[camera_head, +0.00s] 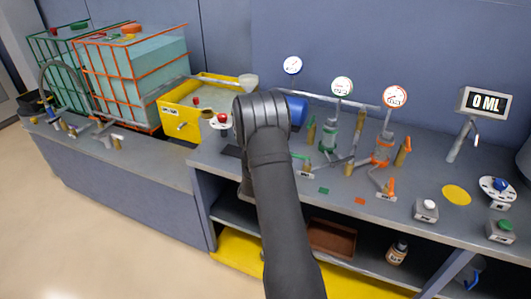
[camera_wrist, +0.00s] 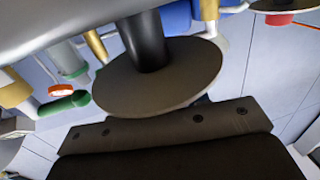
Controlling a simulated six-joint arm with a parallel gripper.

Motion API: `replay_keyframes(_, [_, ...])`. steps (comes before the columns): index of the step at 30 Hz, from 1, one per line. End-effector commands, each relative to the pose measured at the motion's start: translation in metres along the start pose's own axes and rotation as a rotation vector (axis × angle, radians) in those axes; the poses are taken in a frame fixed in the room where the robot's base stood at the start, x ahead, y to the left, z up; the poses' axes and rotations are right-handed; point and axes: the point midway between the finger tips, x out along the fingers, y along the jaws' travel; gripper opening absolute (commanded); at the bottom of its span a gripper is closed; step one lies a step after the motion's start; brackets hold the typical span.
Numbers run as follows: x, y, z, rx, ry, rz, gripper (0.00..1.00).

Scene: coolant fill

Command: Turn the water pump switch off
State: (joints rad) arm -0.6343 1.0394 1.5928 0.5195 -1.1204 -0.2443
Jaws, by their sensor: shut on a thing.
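In the head view my arm reaches over the bench and its own wrist hides my gripper and what lies right under it. In the wrist view only part of my gripper (camera_wrist: 165,130) shows, as a dark plate with screws along the bottom. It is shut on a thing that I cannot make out. A dark round disc on a black stem (camera_wrist: 158,80) is close in front of the camera. The blue pump body (camera_head: 297,110) stands just right of my wrist. I cannot identify the water pump switch for certain; it may be hidden behind my arm.
Green (camera_head: 330,130) and orange (camera_head: 383,148) valve fittings with gauges stand right of my arm. A yellow tub (camera_head: 178,125) is left.

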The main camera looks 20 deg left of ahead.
Motion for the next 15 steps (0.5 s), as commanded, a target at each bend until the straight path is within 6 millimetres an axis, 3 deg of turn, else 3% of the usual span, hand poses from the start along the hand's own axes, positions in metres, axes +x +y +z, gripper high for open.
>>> replay_keyframes(15, [0.001, 0.0006, -0.0013, -0.001, 0.002, -0.277, 0.18])
